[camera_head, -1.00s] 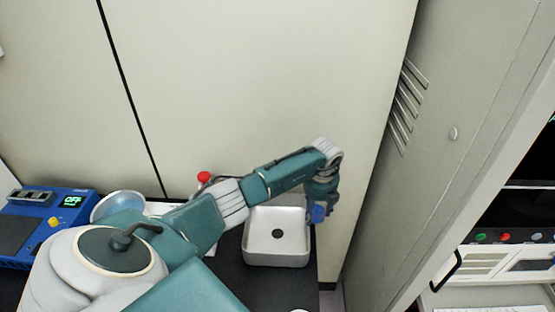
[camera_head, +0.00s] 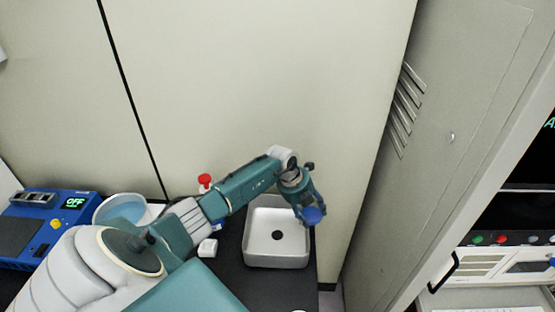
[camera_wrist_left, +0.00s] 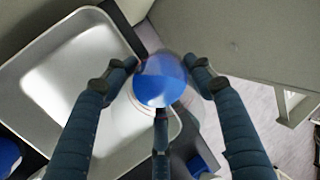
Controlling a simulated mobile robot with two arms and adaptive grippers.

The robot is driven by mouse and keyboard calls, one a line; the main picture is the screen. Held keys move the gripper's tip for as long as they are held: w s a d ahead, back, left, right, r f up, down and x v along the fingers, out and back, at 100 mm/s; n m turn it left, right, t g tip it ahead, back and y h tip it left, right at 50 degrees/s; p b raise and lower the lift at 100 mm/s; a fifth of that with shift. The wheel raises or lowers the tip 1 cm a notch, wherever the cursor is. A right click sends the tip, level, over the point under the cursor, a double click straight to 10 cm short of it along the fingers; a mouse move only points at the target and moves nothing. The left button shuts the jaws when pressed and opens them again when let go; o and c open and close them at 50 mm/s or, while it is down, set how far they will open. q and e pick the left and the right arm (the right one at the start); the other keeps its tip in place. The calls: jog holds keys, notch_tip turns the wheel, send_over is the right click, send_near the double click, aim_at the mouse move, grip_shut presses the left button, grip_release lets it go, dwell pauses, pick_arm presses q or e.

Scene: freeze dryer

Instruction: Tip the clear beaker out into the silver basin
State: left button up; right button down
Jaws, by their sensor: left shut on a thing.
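The silver basin (camera_head: 262,222) is a square, pale metal sink with a dark drain, set at the right end of the dark counter. My left gripper (camera_head: 312,205) is over the basin's right side. Its fingers are shut around the clear beaker (camera_head: 314,216), which shows blue contents. In the left wrist view the beaker (camera_wrist_left: 160,82) sits between the fingers, with the blue in it and a faint clear wall around. The basin (camera_wrist_left: 80,65) lies below and to the left there. No stream of liquid shows. My right gripper is not in view.
A grey cabinet (camera_head: 450,90) stands close on the right, and a pale wall is behind the basin. On the counter left of the basin are a red-topped item (camera_head: 205,180), a small white block (camera_head: 208,248), a round bowl (camera_head: 118,207) and a blue device (camera_head: 75,217) reading OFF.

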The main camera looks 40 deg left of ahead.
pick_arm(q)
jog(key=shift+s+a+f+t+h, duration=0.4)
jog(key=shift+t+h, duration=0.1)
jog(key=shift+h, duration=0.1)
jog(key=shift+r+h, duration=0.1)
jog(key=shift+h, duration=0.2)
jog(key=shift+a+r+t, duration=0.15)
jog(key=shift+t, duration=0.15)
jog(key=c, duration=0.4)
jog(key=shift+o, duration=0.2)
jog(key=shift+s+a+r+m+h, duration=0.1)
jog(key=shift+r+m+h, duration=0.2)
jog(key=shift+h, duration=0.4)
jog(key=shift+f+t, duration=0.15)
jog(key=shift+t, duration=0.15)
jog(key=shift+h, duration=0.6)
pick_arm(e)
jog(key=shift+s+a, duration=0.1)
pick_arm(q)
jog(key=shift+s+t, duration=0.15)
jog(key=shift+t, duration=0.15)
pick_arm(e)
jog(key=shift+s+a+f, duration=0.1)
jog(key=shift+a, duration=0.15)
pick_arm(q)
jog(key=shift+m+h+b, duration=0.3)
jog(key=shift+b, duration=0.15)
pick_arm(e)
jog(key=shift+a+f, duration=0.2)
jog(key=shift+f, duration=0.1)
